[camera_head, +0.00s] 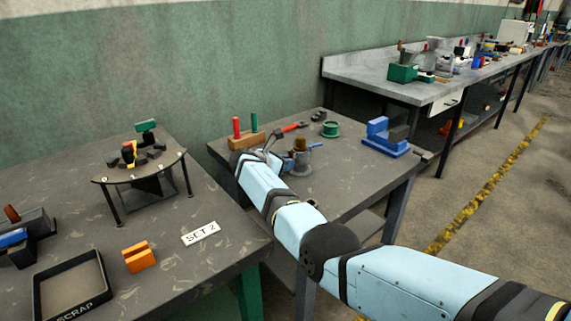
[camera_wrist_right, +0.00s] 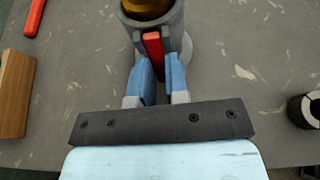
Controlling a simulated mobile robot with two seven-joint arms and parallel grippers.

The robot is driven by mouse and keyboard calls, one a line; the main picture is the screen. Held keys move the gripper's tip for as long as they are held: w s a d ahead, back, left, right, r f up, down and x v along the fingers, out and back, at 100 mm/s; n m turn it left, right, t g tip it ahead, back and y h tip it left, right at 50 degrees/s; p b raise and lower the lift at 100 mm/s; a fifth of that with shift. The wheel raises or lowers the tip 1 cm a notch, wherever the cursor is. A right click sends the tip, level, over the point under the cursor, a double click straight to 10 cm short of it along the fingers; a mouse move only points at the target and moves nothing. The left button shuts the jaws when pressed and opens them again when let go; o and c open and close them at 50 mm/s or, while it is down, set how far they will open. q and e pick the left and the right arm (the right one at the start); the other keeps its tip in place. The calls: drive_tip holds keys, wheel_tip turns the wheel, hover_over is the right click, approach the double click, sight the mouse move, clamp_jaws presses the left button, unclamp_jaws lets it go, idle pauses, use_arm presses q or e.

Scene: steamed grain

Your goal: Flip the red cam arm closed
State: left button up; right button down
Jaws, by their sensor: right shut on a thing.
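The red cam arm (camera_wrist_right: 153,48) shows in the right wrist view, lying along the near side of a grey round fixture (camera_wrist_right: 171,14). A brown-gold piece (camera_wrist_right: 147,6) sits inside the fixture's ring. My right gripper (camera_wrist_right: 158,70) has its two blue fingers on either side of the red arm's near end and is shut on it. In the head view the fixture (camera_head: 301,163) stands on the middle table, with my right gripper (camera_head: 286,163) at its left side. The red arm cannot be made out there. My left gripper is not in view.
A wooden block (camera_head: 246,140) with red and green handles stands left of the fixture. A black-and-white round part (camera_wrist_right: 306,110) lies at right in the wrist view.

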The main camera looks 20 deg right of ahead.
drive_tip(key=shift+d+f+h+b, duration=0.1)
drive_tip(key=shift+f+h+b, duration=0.2)
drive_tip(key=shift+h+b, duration=0.15)
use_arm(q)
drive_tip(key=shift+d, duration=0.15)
use_arm(e)
drive_tip(key=shift+r+t, duration=0.1)
drive_tip(key=shift+t, duration=0.2)
drive_tip(key=c, duration=1.1)
unclamp_jaws()
drive_tip(key=shift+d, duration=0.1)
drive_tip(key=p+v, duration=0.1)
drive_tip(key=v, duration=0.5)
drive_tip(key=shift+a+r+p, duration=0.1)
drive_tip(key=shift+a+p, duration=0.1)
drive_tip(key=shift+p, duration=0.15)
drive_tip(key=shift+s+a, duration=0.15)
drive_tip(key=shift+a, duration=0.35)
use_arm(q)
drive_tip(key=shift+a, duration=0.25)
